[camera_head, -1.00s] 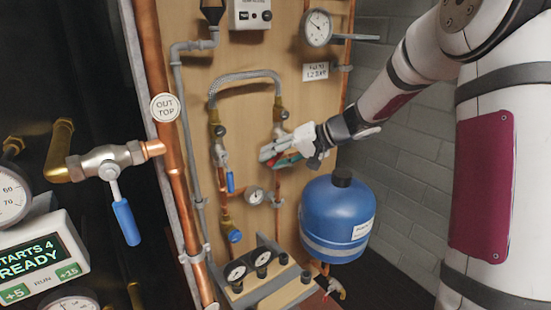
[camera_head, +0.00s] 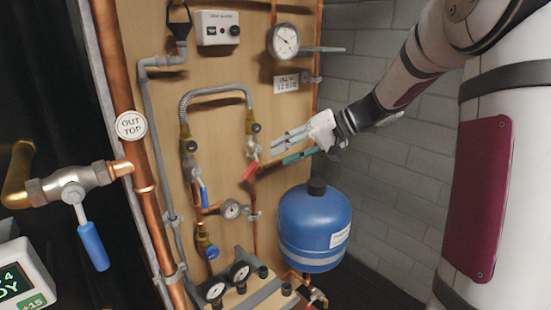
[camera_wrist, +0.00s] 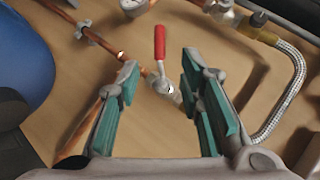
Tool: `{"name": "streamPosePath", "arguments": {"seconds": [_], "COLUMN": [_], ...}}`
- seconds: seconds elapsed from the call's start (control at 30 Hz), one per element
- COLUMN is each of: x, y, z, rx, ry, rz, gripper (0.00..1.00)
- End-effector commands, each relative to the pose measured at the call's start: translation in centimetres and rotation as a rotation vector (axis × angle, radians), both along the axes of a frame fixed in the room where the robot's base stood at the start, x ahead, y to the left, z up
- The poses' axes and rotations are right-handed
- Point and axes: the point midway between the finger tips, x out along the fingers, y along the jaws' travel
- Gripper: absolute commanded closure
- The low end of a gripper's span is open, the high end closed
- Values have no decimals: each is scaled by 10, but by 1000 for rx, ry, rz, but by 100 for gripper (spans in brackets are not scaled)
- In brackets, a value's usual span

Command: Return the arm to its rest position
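My gripper (camera_head: 293,145) is in front of the wooden board, to the right of the red-handled valve (camera_head: 250,170), with its fingers pointing left toward it. In the wrist view my gripper (camera_wrist: 160,98) has its teal-padded fingers spread wide with nothing between them. The red handle (camera_wrist: 160,42) shows beyond the fingertips, apart from them. My arm reaches in from the upper right in the head view.
A blue tank (camera_head: 313,225) stands below my gripper. A braided hose (camera_head: 215,92) arches left of it, above a blue-handled valve (camera_head: 204,196). A gauge (camera_head: 284,41) sits above. Grey block wall (camera_head: 400,160) lies to the right, with open space before it.

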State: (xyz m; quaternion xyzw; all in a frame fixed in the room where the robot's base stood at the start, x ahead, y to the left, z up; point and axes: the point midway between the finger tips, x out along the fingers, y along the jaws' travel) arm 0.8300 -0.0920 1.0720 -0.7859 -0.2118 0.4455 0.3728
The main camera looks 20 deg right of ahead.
Motion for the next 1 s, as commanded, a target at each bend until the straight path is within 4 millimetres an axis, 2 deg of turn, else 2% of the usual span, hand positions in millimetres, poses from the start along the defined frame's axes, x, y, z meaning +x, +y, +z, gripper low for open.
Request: {"name": "streamPosePath", "arguments": {"seconds": [0.53,0.67,0.77,0.9,1.0], "x": [-2,-14,-40,-98,-143], "y": [-1,13,39,78,97], "z": [1,8,20,38,48], "rx": [-1,-29,-93,-232,-340], "ry": [2,24,71,158,206], "rz": [1,23,64,120,144], "gripper": [66,66,66,66,66]}}
